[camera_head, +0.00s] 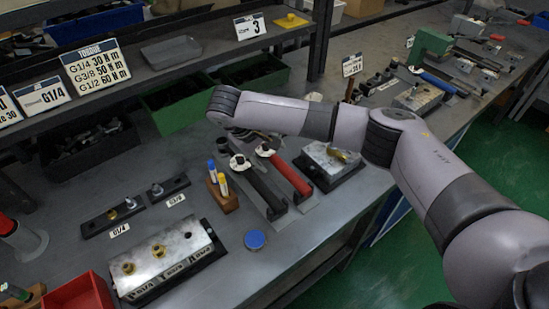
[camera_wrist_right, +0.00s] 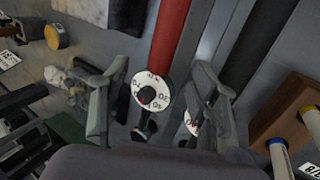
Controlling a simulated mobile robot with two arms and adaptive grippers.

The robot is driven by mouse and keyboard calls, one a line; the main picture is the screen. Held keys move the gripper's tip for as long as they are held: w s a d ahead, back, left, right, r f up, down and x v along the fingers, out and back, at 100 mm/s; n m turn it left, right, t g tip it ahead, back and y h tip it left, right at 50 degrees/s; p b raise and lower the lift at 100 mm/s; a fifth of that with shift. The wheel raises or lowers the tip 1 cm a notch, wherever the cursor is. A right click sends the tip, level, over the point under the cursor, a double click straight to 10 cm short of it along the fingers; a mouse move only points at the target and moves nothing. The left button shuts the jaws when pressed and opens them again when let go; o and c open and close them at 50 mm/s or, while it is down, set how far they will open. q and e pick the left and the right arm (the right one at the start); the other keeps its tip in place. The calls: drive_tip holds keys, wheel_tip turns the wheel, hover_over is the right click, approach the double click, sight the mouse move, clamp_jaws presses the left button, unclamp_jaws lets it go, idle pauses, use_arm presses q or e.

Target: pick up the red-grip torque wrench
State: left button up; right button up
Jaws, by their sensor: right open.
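The red-grip torque wrench (camera_head: 290,175) lies on the grey bench, its round white dial toward the back. In the right wrist view its red grip (camera_wrist_right: 171,40) runs up from the white dial (camera_wrist_right: 150,92). My right gripper (camera_wrist_right: 158,95) is open, with its fingers on either side of that dial in the picture; no contact shows. A black-grip torque wrench (camera_head: 262,187) lies just left of the red one; its black grip (camera_wrist_right: 258,45) and dial appear near the right finger. In the head view my right arm hides most of the gripper. My left gripper is not in view.
A wooden block with blue and yellow capped tubes (camera_head: 222,190) stands left of the wrenches. A metal block on a black base (camera_head: 329,163) stands close on the right. A blue round cap (camera_head: 255,239) and a valve block (camera_head: 165,258) lie nearer the front.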

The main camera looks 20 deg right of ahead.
sight(273, 158)
drive_tip(key=shift+d+f, duration=0.15)
drive_tip(key=shift+f, duration=0.05)
drive_tip(key=x, duration=0.4)
drive_tip(key=shift+w+f+p, duration=0.2)
drive_tip(key=shift+p, duration=0.2)
drive_tip(key=shift+d+f, duration=0.15)
drive_tip(key=shift+f, duration=0.1)
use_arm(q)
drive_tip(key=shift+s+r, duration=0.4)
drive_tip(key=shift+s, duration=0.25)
use_arm(e)
drive_tip(key=shift+c, duration=0.3)
drive_tip(key=c, duration=0.7)
clamp_jaws()
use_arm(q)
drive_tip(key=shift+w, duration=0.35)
use_arm(e)
drive_tip(key=shift+w+r, duration=0.1)
drive_tip(key=shift+r, duration=0.05)
